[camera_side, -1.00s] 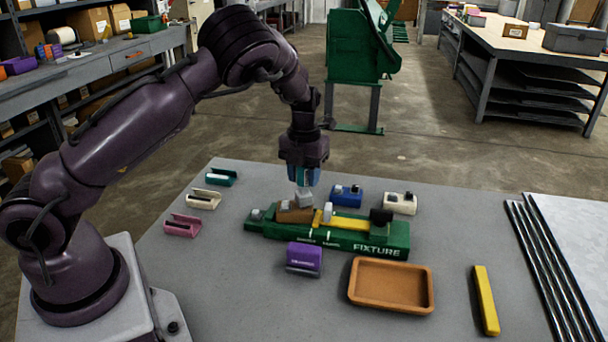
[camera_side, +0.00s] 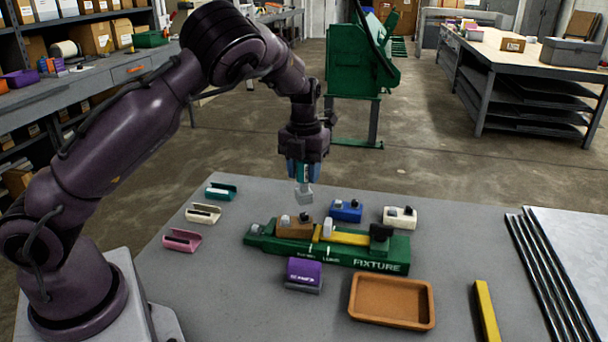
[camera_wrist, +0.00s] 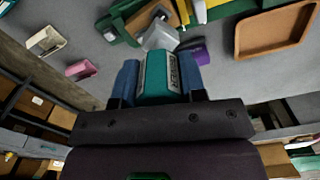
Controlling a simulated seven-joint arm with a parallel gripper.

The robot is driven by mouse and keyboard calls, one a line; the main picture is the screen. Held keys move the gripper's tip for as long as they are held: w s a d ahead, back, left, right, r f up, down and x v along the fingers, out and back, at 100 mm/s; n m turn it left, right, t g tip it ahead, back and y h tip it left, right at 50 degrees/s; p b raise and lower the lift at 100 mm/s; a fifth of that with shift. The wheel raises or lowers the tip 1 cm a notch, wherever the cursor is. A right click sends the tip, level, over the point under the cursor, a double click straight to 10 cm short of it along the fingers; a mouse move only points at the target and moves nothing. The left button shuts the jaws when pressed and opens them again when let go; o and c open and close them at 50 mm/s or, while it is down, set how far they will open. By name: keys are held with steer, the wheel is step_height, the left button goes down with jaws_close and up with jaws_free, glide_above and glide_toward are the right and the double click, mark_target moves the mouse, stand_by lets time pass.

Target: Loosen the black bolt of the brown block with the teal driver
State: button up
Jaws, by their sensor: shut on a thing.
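My gripper (camera_side: 303,179) is shut on the teal driver (camera_wrist: 155,80), whose grey head (camera_side: 304,194) points down. In the wrist view the driver sits between my blue fingers. The head is in the air above the brown block (camera_side: 292,230), with a visible gap. The brown block sits in the green fixture (camera_side: 330,255), left of a yellow bar. A light grey bolt and the black bolt (camera_side: 305,217) stand on its top. In the wrist view the driver's head partly hides the brown block.
A blue block (camera_side: 346,212) and a white block (camera_side: 399,218) stand behind the fixture. A purple block (camera_side: 304,272) and an empty brown tray (camera_side: 391,301) are in front. Teal, cream and pink holders (camera_side: 182,241) lie at left. A yellow bar (camera_side: 487,311) lies at right.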

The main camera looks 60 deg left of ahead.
mark_target(304, 182)
steer(key=shift+o, duration=0.6)
steer(key=shift+d, duration=0.1)
steer(key=shift+c, duration=0.6)
steer(key=shift+w+r+m, duration=0.1)
steer(key=shift+r+m, duration=0.1)
steer(key=shift+m, duration=0.1)
steer(key=m, duration=0.2)
steer(key=shift+r+m, duration=0.25)
steer(key=shift+m, duration=0.05)
steer(key=m, duration=0.6)
steer(key=shift+r, duration=0.35)
steer(key=m, duration=0.4)
steer(key=shift+r, duration=0.15)
steer(key=m, duration=0.5)
steer(key=shift+f, duration=2.5)
